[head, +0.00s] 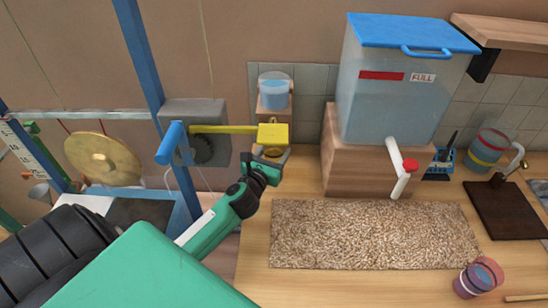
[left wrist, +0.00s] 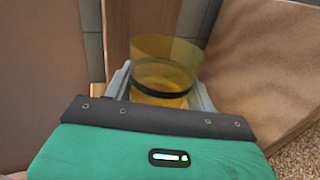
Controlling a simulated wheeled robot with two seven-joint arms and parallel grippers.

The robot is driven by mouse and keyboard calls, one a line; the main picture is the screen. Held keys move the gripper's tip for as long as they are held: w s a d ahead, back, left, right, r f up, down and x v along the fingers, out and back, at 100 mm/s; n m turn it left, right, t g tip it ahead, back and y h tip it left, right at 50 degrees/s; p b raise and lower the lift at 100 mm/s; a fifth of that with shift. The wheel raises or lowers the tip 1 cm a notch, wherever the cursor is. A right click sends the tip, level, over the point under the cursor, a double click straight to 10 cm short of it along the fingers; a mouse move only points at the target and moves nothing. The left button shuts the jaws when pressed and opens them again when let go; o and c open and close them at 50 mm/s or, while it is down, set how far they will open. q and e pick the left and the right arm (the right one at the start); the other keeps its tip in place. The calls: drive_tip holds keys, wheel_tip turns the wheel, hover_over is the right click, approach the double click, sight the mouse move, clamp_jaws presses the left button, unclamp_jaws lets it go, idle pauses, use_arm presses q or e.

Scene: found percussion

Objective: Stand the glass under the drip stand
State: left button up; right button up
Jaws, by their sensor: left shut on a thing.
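My left gripper (head: 266,163) is shut on a see-through amber glass (left wrist: 165,75) with a dark band around it. In the left wrist view the glass sits between the two grey fingers (left wrist: 161,92), looking upright. In the head view the yellow block above hides most of it. Whether its base touches the counter cannot be told. What looks like the drip stand, a wooden post (head: 275,102) bearing a clear vessel of blue water (head: 274,88), is behind the glass; its lower part is hidden. My right gripper is not in view.
A yellow arm (head: 225,129) with a yellow block (head: 272,133) reaches over my gripper. A large water tank (head: 385,105) with a white spout (head: 395,160) stands right, behind a speckled mat (head: 370,235). A purplish cup (head: 478,278) stands front right. A gong (head: 103,158) hangs left.

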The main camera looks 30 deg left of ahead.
use_arm(q)
drive_tip(key=shift+f, duration=0.85)
drive_tip(key=shift+w+f, duration=0.15)
drive_tip(key=shift+f, duration=0.2)
drive_tip(key=shift+a+f, duration=0.1)
drive_tip(key=shift+f, duration=0.05)
drive_tip(key=o, duration=1.2)
